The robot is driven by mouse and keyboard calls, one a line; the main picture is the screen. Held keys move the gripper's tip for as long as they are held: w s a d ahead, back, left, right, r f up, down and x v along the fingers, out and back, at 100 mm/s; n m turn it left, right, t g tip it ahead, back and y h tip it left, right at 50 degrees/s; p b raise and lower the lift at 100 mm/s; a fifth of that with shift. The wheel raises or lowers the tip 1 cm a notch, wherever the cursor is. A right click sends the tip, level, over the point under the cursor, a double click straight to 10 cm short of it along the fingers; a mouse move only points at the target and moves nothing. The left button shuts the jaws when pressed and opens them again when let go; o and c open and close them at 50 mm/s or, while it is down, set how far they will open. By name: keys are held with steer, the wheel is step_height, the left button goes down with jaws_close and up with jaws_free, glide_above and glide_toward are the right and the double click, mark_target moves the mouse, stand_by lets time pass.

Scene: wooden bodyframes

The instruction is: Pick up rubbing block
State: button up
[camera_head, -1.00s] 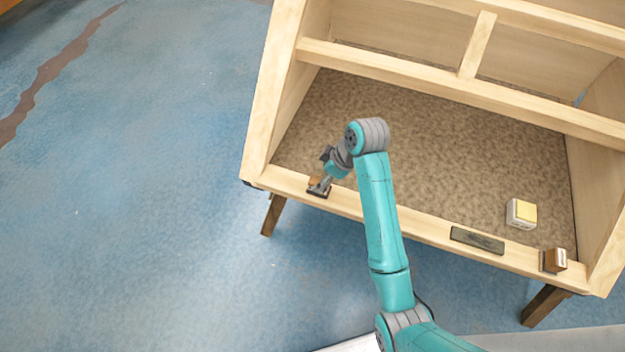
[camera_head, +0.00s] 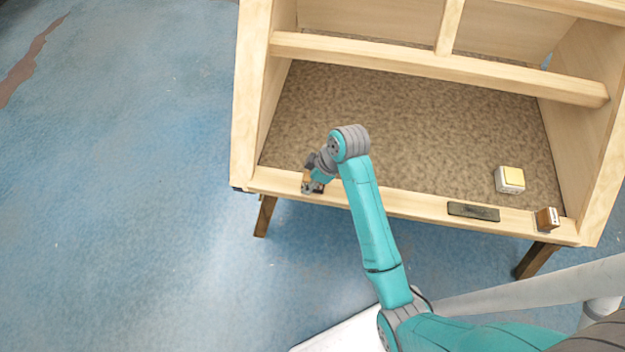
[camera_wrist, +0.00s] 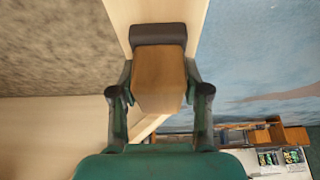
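The rubbing block (camera_wrist: 160,78), a brown wooden block with a dark grey end, sits between the two fingers of my gripper (camera_wrist: 160,92) in the wrist view. The fingers press against its two sides. In the head view the rubbing block (camera_head: 306,181) shows small and partly hidden by my gripper (camera_head: 312,180), at the left end of the bench's pale front rail (camera_head: 385,208). It looks tilted and close above the rail; I cannot tell the exact gap.
A white and yellow block (camera_head: 510,180) stands on the speckled bench floor (camera_head: 420,130) at right. A dark flat bar (camera_head: 473,212) and a brown and white block (camera_head: 546,219) lie on the front rail. Side walls and a crossbar (camera_head: 440,67) bound the bench.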

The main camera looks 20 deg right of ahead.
steer(key=c, duration=0.3)
step_height(320, 180, up, 10)
stand_by(0.5)
